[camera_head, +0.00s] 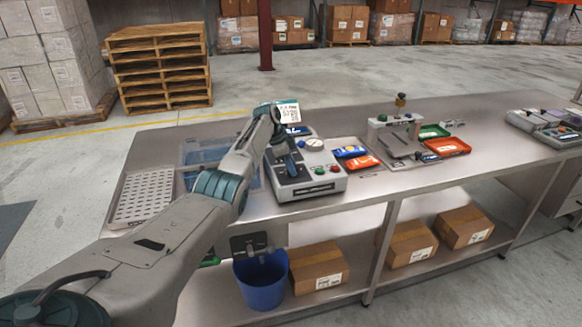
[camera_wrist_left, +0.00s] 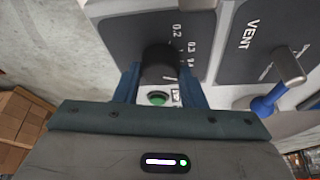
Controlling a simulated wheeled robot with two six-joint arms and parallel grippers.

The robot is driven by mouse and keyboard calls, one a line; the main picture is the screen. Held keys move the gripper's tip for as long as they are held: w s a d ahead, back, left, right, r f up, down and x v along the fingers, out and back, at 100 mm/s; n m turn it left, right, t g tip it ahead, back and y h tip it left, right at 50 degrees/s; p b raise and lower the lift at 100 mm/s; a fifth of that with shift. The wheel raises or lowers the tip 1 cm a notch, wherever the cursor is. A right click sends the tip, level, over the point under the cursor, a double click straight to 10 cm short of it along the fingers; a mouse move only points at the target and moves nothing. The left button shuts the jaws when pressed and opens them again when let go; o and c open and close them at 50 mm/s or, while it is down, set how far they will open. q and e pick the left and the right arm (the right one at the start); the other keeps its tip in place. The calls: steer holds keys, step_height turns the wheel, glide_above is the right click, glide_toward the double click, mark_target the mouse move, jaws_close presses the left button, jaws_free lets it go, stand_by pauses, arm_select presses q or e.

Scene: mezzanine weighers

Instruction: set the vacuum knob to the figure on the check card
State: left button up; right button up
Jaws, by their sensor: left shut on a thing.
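The vacuum knob (camera_wrist_left: 158,64) is a black round knob on a dark dial plate in the left wrist view. Figures 0.2 and 0.3 and a partly seen further one are printed beside it. My left gripper (camera_wrist_left: 159,88) has its two blue fingers on either side of the knob, shut on it. The knob's pointer cannot be made out. In the head view my left gripper (camera_head: 280,132) is over the grey machine (camera_head: 304,185), and the knob is hidden. A white card (camera_head: 288,112) with small print stands behind the gripper; its figure is unreadable.
A VENT lever (camera_wrist_left: 288,68) with a blue part is right of the knob, and a green button (camera_wrist_left: 158,98) is below it. The bench also holds a perforated tray (camera_head: 145,197), blue and orange packets (camera_head: 362,162) and a red tray (camera_head: 447,147). A blue bin (camera_head: 261,282) is below.

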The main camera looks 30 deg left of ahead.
arm_select(q)
steer(key=o, duration=1)
steer(key=b+v, duration=0.2)
steer(key=v, duration=0.8)
steer(key=shift+a+r+b, duration=0.1)
steer(key=shift+r+b, duration=0.2)
steer(key=shift+r, duration=0.05)
steer(key=shift+s, duration=0.1)
